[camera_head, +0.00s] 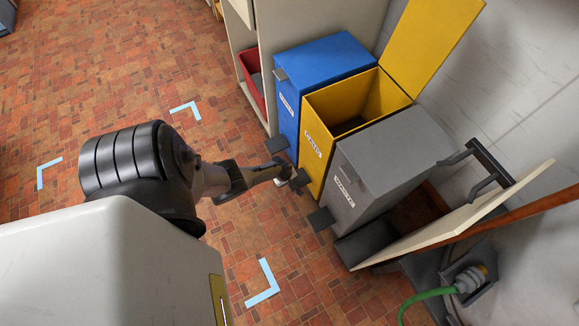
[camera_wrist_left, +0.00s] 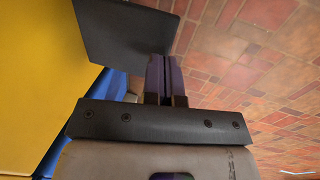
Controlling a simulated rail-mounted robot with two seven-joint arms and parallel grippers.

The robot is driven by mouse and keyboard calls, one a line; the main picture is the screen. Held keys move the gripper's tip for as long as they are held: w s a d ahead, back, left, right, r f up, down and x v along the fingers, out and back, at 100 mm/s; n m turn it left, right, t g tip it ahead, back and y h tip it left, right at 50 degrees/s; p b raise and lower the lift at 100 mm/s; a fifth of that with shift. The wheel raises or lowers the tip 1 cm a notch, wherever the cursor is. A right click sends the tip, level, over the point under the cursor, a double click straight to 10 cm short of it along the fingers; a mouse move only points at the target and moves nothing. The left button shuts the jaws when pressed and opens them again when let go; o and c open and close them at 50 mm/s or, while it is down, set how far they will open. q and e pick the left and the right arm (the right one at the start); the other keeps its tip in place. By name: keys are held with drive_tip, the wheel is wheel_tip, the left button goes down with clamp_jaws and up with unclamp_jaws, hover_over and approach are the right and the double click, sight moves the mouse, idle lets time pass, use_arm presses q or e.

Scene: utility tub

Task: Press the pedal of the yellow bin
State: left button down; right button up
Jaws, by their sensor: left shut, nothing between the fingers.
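The yellow bin (camera_head: 318,134) stands between the blue and grey bins, and its lid (camera_head: 430,40) is open and upright. Its dark pedal (camera_head: 301,180) sticks out low at its front and is partly hidden by my left gripper (camera_head: 290,178). In the left wrist view the pedal is a dark flat plate (camera_wrist_left: 125,30) beside the yellow wall (camera_wrist_left: 38,70). There my left gripper (camera_wrist_left: 163,65) is shut and empty, its fingertips overlapping the plate's edge. I cannot tell for sure whether they touch it. My right gripper is not in view.
The blue bin (camera_head: 325,62) and grey bin (camera_head: 385,160) are closed, with pedals (camera_head: 276,145) and (camera_head: 320,218) at their fronts. A shelf with a red tub (camera_head: 252,77) stands left of them. A slanted board (camera_head: 460,225) and green hose (camera_head: 425,297) are at right. Tiled floor (camera_head: 90,60) is open at left.

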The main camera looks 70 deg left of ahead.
use_arm(q)
drive_tip(key=p+v, duration=0.8)
drive_tip(key=v, duration=0.2)
drive_tip(key=shift+s, duration=0.2)
idle(0.7)
